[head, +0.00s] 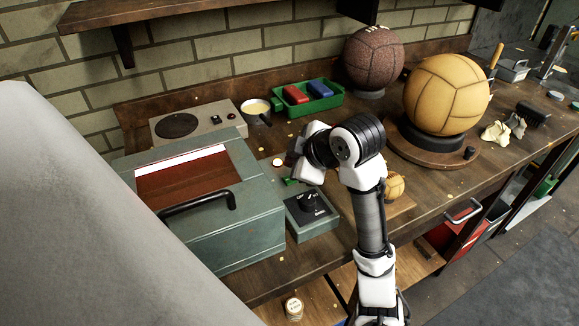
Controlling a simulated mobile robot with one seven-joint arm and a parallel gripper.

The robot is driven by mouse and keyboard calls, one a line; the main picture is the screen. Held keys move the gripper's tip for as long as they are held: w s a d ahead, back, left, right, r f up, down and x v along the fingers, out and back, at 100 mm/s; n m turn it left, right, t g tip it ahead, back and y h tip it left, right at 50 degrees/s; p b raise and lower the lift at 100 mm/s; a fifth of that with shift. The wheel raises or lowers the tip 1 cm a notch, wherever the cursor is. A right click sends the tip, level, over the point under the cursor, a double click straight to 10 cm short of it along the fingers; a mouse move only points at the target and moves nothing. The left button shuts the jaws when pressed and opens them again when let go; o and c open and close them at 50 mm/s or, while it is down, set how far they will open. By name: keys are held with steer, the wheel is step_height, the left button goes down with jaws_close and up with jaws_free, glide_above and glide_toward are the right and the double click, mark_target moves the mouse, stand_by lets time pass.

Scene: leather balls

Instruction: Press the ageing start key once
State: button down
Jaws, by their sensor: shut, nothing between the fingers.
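A grey-green box with a red-brown window and a black handle, which looks like the ageing cabinet (255,205), stands at the left of the bench. A small green patch, perhaps the start key (291,182), shows at the control box's back edge, partly covered by my arm. My gripper (293,162) is shut and empty, just above the back of the control box. My wrist hides much of it, and I cannot tell whether it touches the key.
A hot plate (198,125), a small pan (257,112) and a green tray (318,103) with red and blue blocks stand behind. A yellow ball (446,92) on a turntable and a brown ball (373,58) stand to the right. A small ball (395,185) sits beside my forearm.

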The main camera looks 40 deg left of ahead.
steer(key=shift+r+p, duration=0.9)
steer(key=shift+r, duration=0.55)
steer(key=shift+f, duration=0.1)
